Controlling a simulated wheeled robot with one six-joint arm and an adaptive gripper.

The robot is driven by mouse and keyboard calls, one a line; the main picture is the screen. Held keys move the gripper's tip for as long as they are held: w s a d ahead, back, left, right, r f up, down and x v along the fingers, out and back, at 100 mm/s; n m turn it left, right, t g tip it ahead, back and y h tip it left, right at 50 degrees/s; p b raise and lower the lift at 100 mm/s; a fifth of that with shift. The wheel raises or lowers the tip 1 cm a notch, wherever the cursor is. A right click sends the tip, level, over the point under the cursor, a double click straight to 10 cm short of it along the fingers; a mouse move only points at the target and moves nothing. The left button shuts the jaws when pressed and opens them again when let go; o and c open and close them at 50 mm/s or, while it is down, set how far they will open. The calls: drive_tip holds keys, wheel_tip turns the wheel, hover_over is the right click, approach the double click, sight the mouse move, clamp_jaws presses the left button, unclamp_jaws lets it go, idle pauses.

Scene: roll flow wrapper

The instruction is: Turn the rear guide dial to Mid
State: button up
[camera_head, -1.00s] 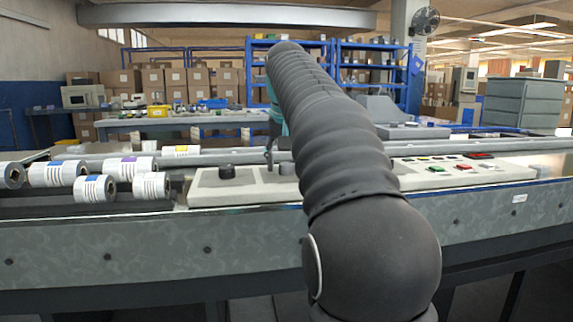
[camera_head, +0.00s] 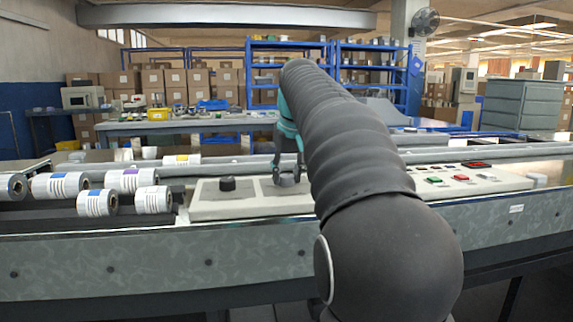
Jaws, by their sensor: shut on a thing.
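A pale control panel (camera_head: 250,205) on the machine carries two dark round dials. The left dial (camera_head: 227,184) stands free in full view. My gripper (camera_head: 287,178) points down over the right dial and is shut on it. The fingers mostly hide that dial, and my arm covers the panel to its right. I cannot read any dial label or pointer, so which dial is the rear guide dial and its setting cannot be told.
Several white labelled rolls (camera_head: 97,202) lie on the machine to the left. Colored buttons (camera_head: 460,177) sit on the panel right of my arm. A long rail (camera_head: 220,168) runs behind the panel. Shelves and boxes stand far back.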

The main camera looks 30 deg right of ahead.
drive_tip(key=shift+n+y+p, duration=0.4)
drive_tip(key=shift+n+p, duration=0.1)
drive_tip(key=shift+n, duration=0.4)
drive_tip(key=o, duration=1.1)
drive_tip(key=shift+o, duration=0.2)
drive_tip(key=shift+r, duration=0.1)
drive_tip(key=v, duration=1.1)
drive_tip(key=shift+s+r, duration=0.25)
drive_tip(key=shift+r, duration=0.05)
